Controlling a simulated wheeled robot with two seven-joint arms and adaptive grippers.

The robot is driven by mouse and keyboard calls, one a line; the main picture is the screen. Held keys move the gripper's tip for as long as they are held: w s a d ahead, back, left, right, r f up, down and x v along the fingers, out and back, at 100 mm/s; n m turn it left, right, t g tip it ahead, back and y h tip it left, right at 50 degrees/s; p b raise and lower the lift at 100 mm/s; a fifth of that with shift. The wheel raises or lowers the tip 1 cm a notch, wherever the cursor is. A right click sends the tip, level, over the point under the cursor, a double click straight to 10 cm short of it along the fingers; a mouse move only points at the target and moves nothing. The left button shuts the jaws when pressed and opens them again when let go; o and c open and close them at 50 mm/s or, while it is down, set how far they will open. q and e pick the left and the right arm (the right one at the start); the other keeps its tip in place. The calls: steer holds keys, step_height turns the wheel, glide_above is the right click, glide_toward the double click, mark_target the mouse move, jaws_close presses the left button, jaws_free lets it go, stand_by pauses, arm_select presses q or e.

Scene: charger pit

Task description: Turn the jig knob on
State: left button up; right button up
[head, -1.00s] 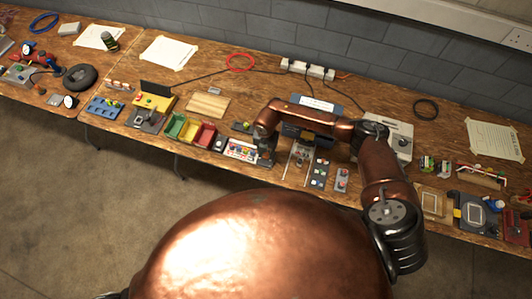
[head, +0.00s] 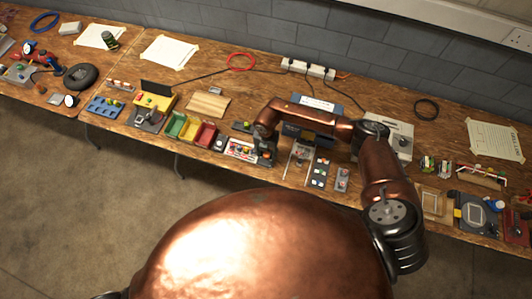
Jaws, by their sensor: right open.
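My right gripper (head: 264,155) hangs from the copper-coloured right arm, pointing down at the right end of a small white panel (head: 239,149) with coloured buttons or knobs. The gripper is open, but its fingers are small and dark here. It covers part of the panel's right end. I cannot tell whether it touches anything there. I cannot pick out the jig knob with certainty; it may be among the small controls at the gripper. My left gripper is not in view.
A wooden board (head: 208,103) and a power strip (head: 308,69) lie behind. The wooden bench (head: 225,80) has bare room at the back.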

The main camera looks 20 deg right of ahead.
mark_target(266, 155)
step_height(266, 155, up, 12)
stand_by(0.5)
stand_by(0.4)
